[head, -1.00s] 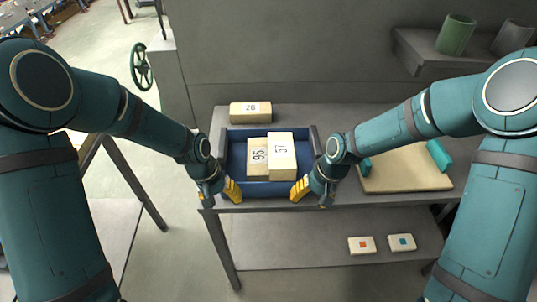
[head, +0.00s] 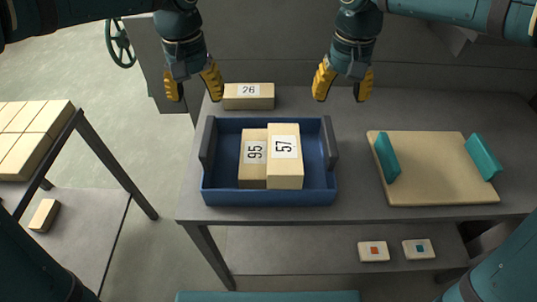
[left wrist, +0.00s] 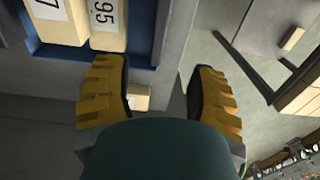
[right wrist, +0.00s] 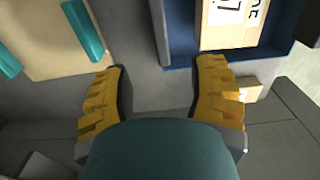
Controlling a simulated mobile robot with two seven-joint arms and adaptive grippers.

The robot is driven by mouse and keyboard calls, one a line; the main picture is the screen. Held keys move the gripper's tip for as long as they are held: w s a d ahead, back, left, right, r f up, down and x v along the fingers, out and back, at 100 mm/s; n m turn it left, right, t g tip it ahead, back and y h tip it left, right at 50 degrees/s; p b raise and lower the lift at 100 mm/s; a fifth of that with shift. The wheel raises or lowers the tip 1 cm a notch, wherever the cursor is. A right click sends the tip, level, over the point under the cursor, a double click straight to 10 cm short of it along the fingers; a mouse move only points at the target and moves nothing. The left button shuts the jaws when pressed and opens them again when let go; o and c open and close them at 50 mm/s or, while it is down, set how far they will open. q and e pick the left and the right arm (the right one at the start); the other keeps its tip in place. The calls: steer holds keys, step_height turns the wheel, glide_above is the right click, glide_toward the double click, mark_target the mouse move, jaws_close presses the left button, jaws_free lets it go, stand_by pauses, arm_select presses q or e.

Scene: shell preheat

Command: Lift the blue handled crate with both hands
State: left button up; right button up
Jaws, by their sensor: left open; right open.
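The blue handled crate (head: 270,198) sits on the grey table with a dark upright handle on its left side (head: 208,143) and another on its right side (head: 330,143). Inside lie two wooden blocks, one marked 95 (head: 252,172) and one marked 57 (head: 285,170). My left gripper (head: 193,90) is open and empty, up above the crate's far left corner. My right gripper (head: 342,88) is open and empty, above the far right corner. Part of the crate also shows in the left wrist view (left wrist: 144,50) and the right wrist view (right wrist: 180,52). Neither gripper touches it.
A block marked 26 (head: 249,103) lies on the table (head: 355,205) behind the crate. A wooden board (head: 435,172) with two teal handles lies to the right. Two small tiles (head: 373,251) lie on the lower shelf. Another table with blocks (head: 30,135) stands at left.

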mark_target(207, 134)
arm_select(q)
steer(key=f, duration=1.3)
steer(key=shift+s+f, duration=0.25)
steer(key=shift+f, duration=0.05)
arm_select(e)
steer(key=f, duration=1.3)
steer(key=shift+s+f, duration=0.25)
steer(key=shift+f, duration=0.1)
arm_select(q)
steer(key=shift+c, duration=0.4)
arm_select(e)
steer(key=shift+c, duration=0.4)
arm_select(q)
jaws_close()
arm_select(e)
jaws_close()
steer(key=shift+r, duration=0.1)
